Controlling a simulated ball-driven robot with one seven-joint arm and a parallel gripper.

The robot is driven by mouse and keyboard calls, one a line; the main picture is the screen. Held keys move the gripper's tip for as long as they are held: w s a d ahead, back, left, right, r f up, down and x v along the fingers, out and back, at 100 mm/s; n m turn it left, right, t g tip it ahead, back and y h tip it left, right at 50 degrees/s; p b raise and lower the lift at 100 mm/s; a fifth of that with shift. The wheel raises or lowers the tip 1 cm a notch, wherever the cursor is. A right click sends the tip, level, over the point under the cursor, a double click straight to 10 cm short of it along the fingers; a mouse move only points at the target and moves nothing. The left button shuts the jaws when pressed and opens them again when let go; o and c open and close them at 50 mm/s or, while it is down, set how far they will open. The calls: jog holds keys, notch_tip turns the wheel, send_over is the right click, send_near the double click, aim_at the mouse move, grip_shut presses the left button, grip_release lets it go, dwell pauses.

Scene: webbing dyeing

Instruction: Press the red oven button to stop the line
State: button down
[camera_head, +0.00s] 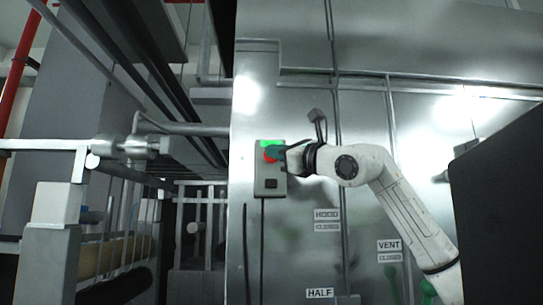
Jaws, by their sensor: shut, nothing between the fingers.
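The red button (270,154) sits on a grey control box (270,183) fixed to the shiny metal oven wall. A green part (266,143) shows at the top of the box and a dark square lies below the button. My gripper (277,153) is shut and empty, with its fingertips in front of the red button and hiding part of it. I cannot tell whether the tips touch the button. My white arm reaches in from the lower right.
The metal oven wall (300,110) carries labels reading HOOD (327,214), VENT (389,245) and HALF (319,293). A metal frame with rollers (130,147) stands at left. A dark panel (505,190) blocks the right side.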

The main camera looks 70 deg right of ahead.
jog(key=shift+w+d, duration=0.1)
dwell(0.5)
jog(key=shift+w+d, duration=0.1)
jog(key=shift+d, duration=0.2)
jog(key=shift+w+d, duration=0.2)
jog(key=shift+d, duration=0.35)
dwell(0.8)
jog(key=shift+a, duration=0.2)
jog(key=shift+s+a+b, duration=0.4)
jog(key=shift+a+b, duration=0.15)
jog(key=shift+a, duration=0.2)
jog(key=a+b, duration=0.1)
jog(key=s+a+b, duration=0.1)
jog(key=a, duration=0.1)
jog(key=s+a+b, duration=0.1)
jog(key=shift+a, duration=0.3)
